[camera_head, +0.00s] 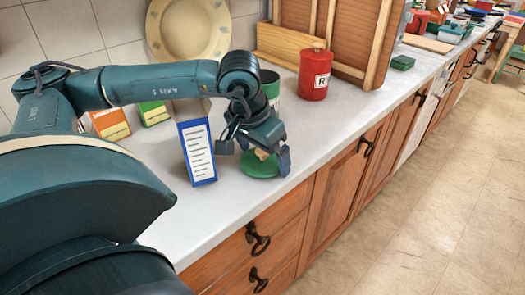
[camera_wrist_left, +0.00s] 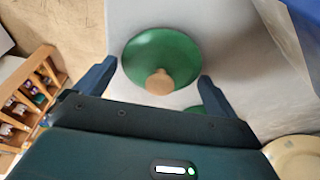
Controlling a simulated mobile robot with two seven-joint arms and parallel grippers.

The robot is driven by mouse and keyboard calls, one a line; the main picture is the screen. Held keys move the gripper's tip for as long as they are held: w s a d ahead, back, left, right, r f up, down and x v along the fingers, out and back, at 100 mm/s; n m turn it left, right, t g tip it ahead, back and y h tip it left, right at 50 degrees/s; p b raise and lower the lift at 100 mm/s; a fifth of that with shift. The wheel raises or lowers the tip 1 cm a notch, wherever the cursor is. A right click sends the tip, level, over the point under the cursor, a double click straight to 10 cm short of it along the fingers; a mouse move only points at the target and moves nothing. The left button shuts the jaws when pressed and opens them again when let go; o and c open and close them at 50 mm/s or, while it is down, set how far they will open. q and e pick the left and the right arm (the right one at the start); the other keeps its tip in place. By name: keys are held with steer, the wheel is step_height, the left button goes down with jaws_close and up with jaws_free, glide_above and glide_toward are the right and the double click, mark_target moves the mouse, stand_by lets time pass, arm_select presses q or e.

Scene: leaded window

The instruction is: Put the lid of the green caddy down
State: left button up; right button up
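The green lid (camera_head: 257,168) with a light wooden knob lies flat on the pale worktop near its front edge. It also shows in the left wrist view (camera_wrist_left: 150,50), with its knob between the fingers. My left gripper (camera_head: 270,157) is just above the lid, fingers apart on either side of the knob, with visible gaps; in the left wrist view the gripper (camera_wrist_left: 155,83) holds nothing. A green caddy (camera_head: 272,92) stands behind my left arm, partly hidden by it; its top cannot be seen clearly. My right gripper is not in view.
A blue and white box (camera_head: 198,155) stands close left of the lid. A red canister (camera_head: 314,78) stands behind to the right. Orange (camera_head: 110,123) and green (camera_head: 153,113) boxes stand at the back left. Worktop right of the lid is clear up to its front edge.

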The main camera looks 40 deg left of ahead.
mark_target(252, 167)
arm_select(q)
steer(key=shift+o, duration=0.3)
steer(key=shift+r, duration=0.25)
steer(key=v, duration=1.2)
steer(key=shift+p, duration=0.45)
